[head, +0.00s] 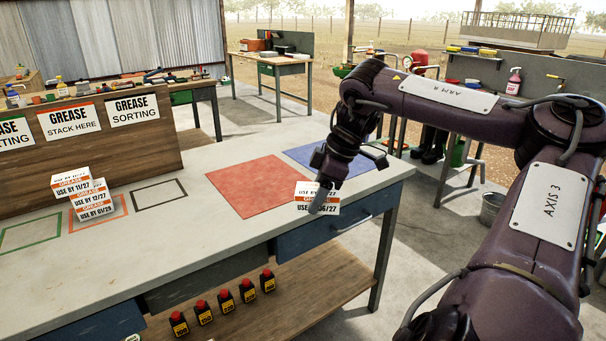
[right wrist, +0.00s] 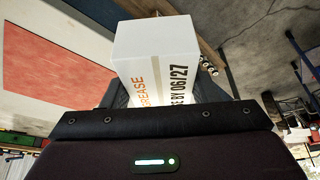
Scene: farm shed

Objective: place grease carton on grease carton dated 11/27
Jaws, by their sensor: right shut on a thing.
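My right gripper (head: 321,194) is shut on a white grease carton (head: 331,209) with an orange band, at the table's front right edge. In the right wrist view, the held carton (right wrist: 152,62) sits between the fingers and reads USE BY 06/27. I cannot tell whether it touches the table. The grease carton dated 11/27 (head: 70,177) is on top of a slightly uneven stack at the left. Under it are cartons dated 12/27 (head: 89,199) and 01/29 (head: 96,212). The stack stands at an orange outlined square (head: 122,228). My left gripper is out of view.
A red mat (head: 255,185) and a blue mat (head: 318,155) lie on the table. Green (head: 28,233) and dark (head: 160,195) outlined squares flank the stack. A wooden board with a GREASE STACK HERE sign (head: 70,120) stands behind it. The tabletop between stack and red mat is clear.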

